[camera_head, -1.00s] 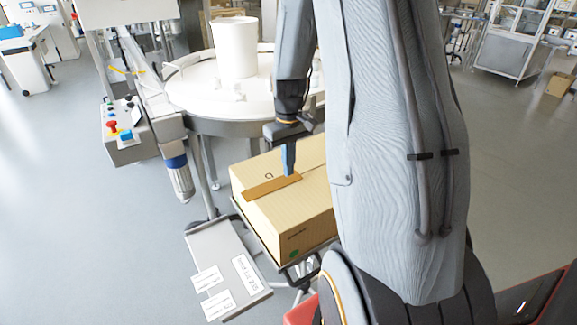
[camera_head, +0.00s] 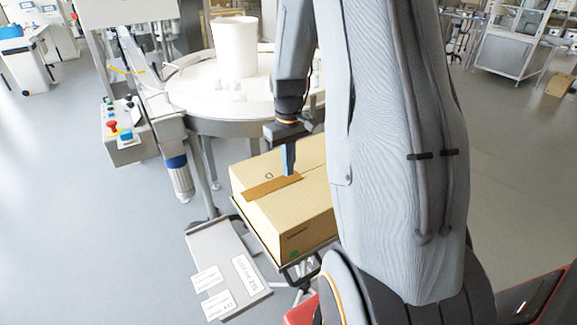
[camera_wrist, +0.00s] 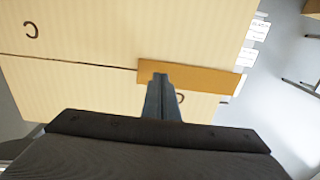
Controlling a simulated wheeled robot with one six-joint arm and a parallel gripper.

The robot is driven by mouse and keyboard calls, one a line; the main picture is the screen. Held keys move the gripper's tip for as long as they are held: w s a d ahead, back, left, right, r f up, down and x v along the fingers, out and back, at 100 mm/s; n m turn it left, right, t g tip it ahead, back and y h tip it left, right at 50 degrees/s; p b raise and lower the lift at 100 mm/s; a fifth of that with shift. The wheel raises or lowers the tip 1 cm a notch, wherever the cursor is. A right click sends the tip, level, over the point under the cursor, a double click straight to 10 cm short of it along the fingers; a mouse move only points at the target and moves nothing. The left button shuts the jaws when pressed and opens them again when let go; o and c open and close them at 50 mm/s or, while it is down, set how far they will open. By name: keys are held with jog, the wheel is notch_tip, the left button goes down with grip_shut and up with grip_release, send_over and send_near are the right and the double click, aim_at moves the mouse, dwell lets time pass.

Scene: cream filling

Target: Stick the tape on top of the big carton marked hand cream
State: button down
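The big tan carton (camera_head: 312,205) stands in front of the round white table, with its top closed and a seam across it. Its top fills much of the wrist view (camera_wrist: 90,32). The brown tape strip (camera_head: 262,188) lies flat along the seam at the carton's left side. In the wrist view the tape (camera_wrist: 205,78) reaches slightly past the carton's edge. My gripper (camera_head: 289,173) points down at the tape's inner end. In the wrist view its fingers (camera_wrist: 161,78) are together at the strip's edge. The tips appear to pinch the tape, but the contact is partly hidden.
A grey tray (camera_head: 226,262) with white labels is beside the carton at the front left. The round white table (camera_head: 205,98) carries a white cylinder (camera_head: 235,47) behind the carton. A control box (camera_head: 125,137) with a red button is at the left.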

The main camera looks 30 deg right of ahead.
jog(key=shift+f+b, duration=0.35)
jog(key=shift+f, duration=0.45)
dwell(0.4)
jog(key=shift+r, duration=0.1)
dwell(0.5)
notch_tip(320, 180, up, 6)
jog(key=p, duration=0.5)
dwell(0.5)
jog(key=shift+a, duration=0.35)
jog(key=s+a+r+t+b, duration=0.1)
jog(key=s+a+r+b, duration=0.2)
jog(key=s+a, duration=1.1)
jog(key=a, duration=0.3)
jog(key=shift+a, duration=0.35)
